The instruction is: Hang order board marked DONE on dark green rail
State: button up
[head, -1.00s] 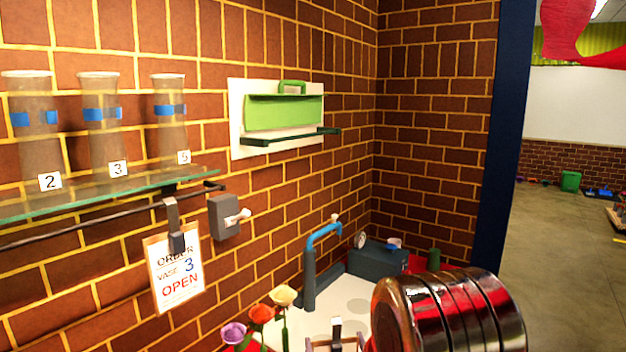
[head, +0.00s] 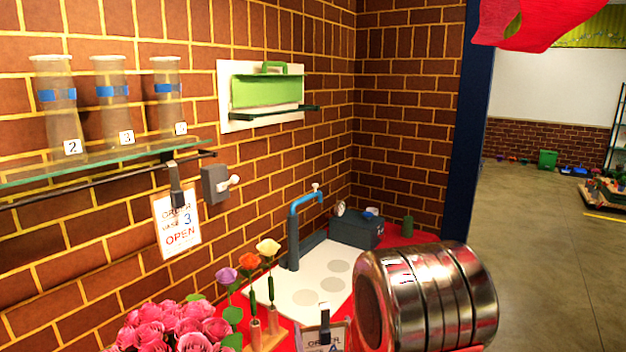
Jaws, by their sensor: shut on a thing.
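The dark green rail (head: 268,111) runs along the lower part of a white wall plate, bare, with its right end sticking out. An order board (head: 334,340) with a dark clip (head: 325,318) shows at the bottom edge, beside my metallic wrist (head: 430,295). Only its upper part, with the word ORDER, is in frame; I cannot read its status word. My gripper is shut on this board, its fingers not clearly visible. The board is below and right of the rail, apart from it. Another order board (head: 178,228), marked vase 3 OPEN, hangs from the black rail (head: 100,178).
A glass shelf (head: 100,163) carries three vases. A grey wall box (head: 216,184) sits beside the OPEN board. Below are a blue tap (head: 305,203), a dark box (head: 356,231), stemmed flowers (head: 250,262) and pink roses (head: 175,328). Wall around the green rail is clear.

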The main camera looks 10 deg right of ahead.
jog(key=s+f, duration=0.3)
jog(key=f, duration=0.2)
jog(key=shift+s+d, duration=0.1)
dwell(0.6)
